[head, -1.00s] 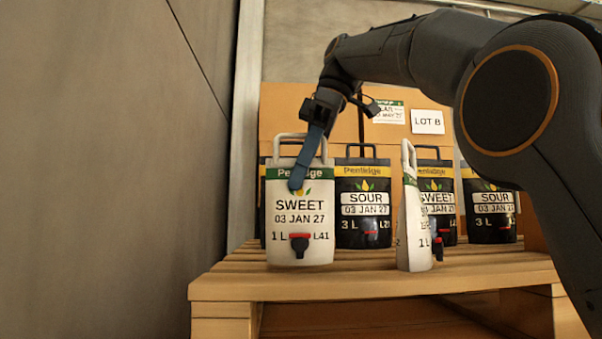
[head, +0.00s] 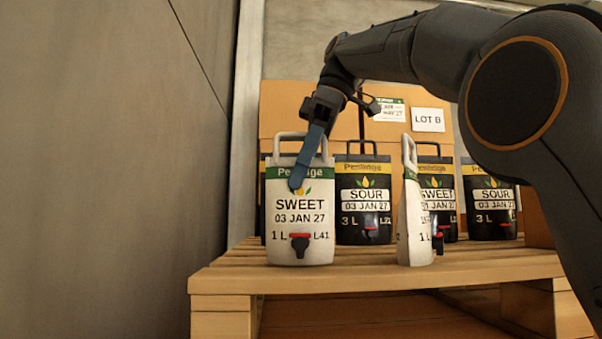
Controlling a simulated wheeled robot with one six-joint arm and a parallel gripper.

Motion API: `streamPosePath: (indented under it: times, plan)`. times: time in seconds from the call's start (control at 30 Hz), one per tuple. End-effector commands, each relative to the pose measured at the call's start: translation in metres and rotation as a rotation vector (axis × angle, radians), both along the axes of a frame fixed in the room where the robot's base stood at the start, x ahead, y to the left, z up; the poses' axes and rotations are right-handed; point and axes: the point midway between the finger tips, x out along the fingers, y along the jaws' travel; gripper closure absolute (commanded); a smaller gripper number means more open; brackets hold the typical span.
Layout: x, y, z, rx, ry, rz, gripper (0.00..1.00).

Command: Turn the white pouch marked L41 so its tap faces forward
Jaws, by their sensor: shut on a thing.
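The white pouch marked L41 (head: 290,220) stands upright at the left front of the pallet. Its label reads SWEET, 03 JAN 27, 1 L, L41, and faces the camera. Its black tap with a red top (head: 300,244) shows low on that face, towards the camera. My gripper (head: 301,180) comes down from above at the pouch's upper part, with a blue finger lying across its front near the green band. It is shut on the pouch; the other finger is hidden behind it.
A second white pouch (head: 412,225) stands turned nearly edge-on to the right, its tap at right. Several black SOUR and SWEET pouches (head: 363,205) stand behind. Cardboard boxes (head: 290,115) back the wooden pallet (head: 340,283). A grey wall (head: 110,170) is close on the left.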

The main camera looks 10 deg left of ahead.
Motion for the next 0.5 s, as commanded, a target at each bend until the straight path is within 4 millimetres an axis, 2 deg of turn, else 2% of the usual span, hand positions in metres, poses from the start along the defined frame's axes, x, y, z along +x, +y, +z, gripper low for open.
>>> streamPosePath:
  times: [0.27, 0.3, 0.4, 0.5]
  plan:
    - [-0.0005, 0.0001, -0.0034, 0.002, -0.002, 0.001, 1.00]
    - [-0.0005, 0.0002, -0.0030, 0.002, -0.003, 0.001, 0.75]
    - [-0.0004, 0.0001, -0.0031, 0.001, -0.002, 0.000, 0.59]
    - [-0.0003, 0.0002, -0.0034, 0.001, -0.001, 0.001, 0.59]
